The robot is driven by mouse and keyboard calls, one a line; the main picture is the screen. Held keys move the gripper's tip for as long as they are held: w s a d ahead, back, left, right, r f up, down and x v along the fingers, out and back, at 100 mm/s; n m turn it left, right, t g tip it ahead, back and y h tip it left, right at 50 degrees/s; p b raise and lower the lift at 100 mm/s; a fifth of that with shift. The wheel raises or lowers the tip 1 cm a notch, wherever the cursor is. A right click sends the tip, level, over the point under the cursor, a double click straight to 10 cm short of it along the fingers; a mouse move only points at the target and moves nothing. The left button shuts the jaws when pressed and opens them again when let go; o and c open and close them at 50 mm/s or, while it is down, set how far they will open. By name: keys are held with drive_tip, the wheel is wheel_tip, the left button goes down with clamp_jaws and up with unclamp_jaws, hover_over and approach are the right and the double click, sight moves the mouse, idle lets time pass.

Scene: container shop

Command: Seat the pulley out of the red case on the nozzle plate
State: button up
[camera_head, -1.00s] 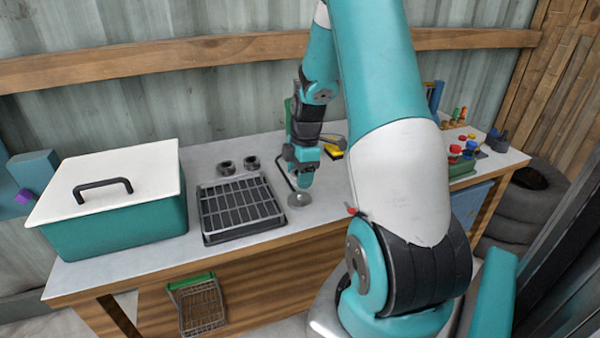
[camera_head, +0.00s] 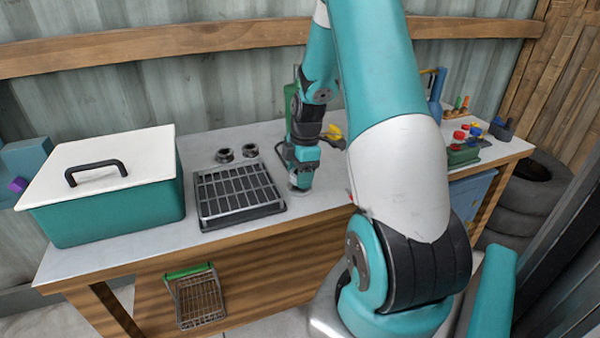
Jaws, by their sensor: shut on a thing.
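My gripper (camera_head: 300,182) points down over the worktop, right of the black tray. It is shut on a small piece that I take to be the pulley, though the jaws and my wrist hide its shape. A grey round disc (camera_head: 297,189), which looks like the nozzle plate, lies directly below the jaws and is mostly covered. I cannot tell whether the held piece touches it. A small red bit (camera_head: 351,198) shows at the edge of my arm. It may be the red case, with the rest hidden behind my arm.
A black slatted tray (camera_head: 238,222) lies left of my gripper, with two dark round parts (camera_head: 224,156) (camera_head: 250,151) behind it. A teal box with a white lid (camera_head: 110,215) stands far left. A yellow tool (camera_head: 334,132) lies behind; a green block with coloured knobs (camera_head: 461,156) stands right.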

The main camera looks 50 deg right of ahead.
drive_tip(key=shift+f, duration=0.5)
drive_tip(key=o, duration=1.1)
drive_tip(key=shift+o, duration=0.2)
